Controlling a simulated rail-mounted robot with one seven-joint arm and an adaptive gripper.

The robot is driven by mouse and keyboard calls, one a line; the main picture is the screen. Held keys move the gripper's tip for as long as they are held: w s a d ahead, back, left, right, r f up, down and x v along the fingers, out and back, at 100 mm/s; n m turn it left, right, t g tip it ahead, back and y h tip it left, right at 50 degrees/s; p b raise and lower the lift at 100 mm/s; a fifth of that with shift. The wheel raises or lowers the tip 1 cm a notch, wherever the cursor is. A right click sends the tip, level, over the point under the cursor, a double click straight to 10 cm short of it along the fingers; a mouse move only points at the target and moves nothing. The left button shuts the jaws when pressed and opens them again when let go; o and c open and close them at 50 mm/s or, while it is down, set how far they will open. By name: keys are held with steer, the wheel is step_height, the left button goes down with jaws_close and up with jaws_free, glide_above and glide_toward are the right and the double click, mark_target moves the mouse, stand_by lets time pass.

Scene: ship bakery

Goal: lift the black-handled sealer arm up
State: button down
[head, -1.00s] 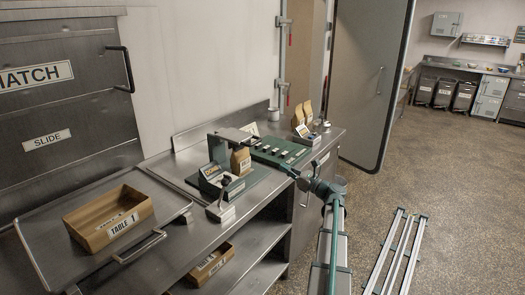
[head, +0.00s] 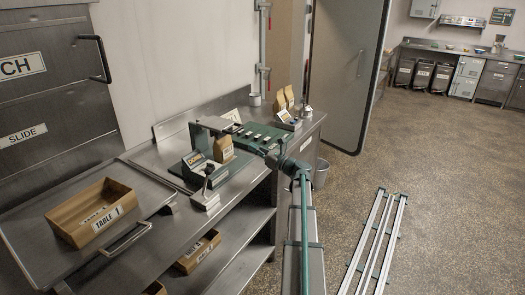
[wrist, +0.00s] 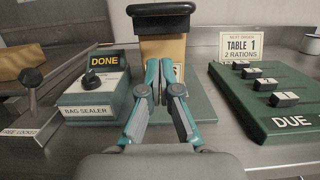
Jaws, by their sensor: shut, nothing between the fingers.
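The bag sealer (wrist: 92,92) is a grey-and-green unit with a yellow DONE sign, on the steel counter; it also shows in the head view (head: 197,162). Its arm (head: 213,123) reaches out over a brown paper bag (wrist: 170,50). I cannot tell whether the fingertips touch the bag.
A green panel (wrist: 270,100) with several white-and-black switches stands to the right. A lever with a black knob (wrist: 32,78) stands at the left. A TABLE 1 card (wrist: 252,43) is behind. A wooden box (head: 82,235) sits on a steel tray (head: 25,232).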

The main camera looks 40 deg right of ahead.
steer(key=w+a+r+p, duration=0.1)
steer(key=w+r+p, duration=0.1)
steer(key=w+r, duration=0.2)
steer(key=shift+w+a, duration=0.15)
steer(key=shift+w, duration=0.55)
